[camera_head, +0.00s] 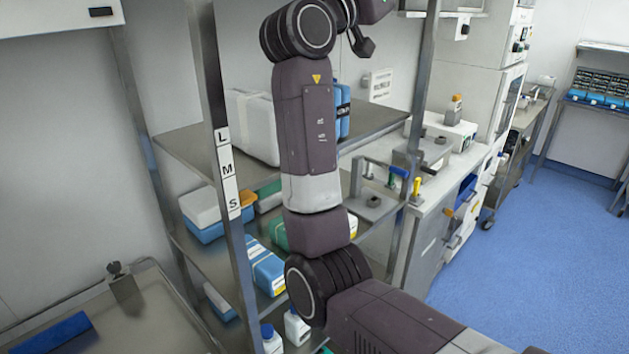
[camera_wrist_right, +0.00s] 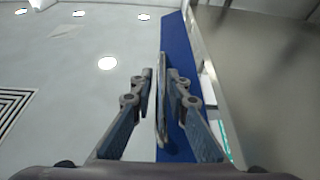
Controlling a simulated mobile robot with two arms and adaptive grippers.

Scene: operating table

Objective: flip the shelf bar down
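In the right wrist view a thin grey bar-like edge (camera_wrist_right: 162,105) stands between the two fingers of my right gripper (camera_wrist_right: 160,80); it looks like the shelf bar. The fingers are parted, one on each side of it. A small gap shows on the left; I cannot tell if the right finger touches it. In the head view my right arm rises in front of the metal shelf rack (camera_head: 217,120), and its dark gripper (camera_head: 362,42) is partly visible at the top edge. The bar cannot be made out there. My left gripper is not in view.
The rack's upper shelf (camera_head: 385,122) carries white and blue containers, and lower shelves hold several boxes and bottles. A metal table (camera_head: 150,320) stands at lower left. A counter with equipment (camera_head: 440,135) is right of the rack. The blue floor (camera_head: 540,250) at right is clear.

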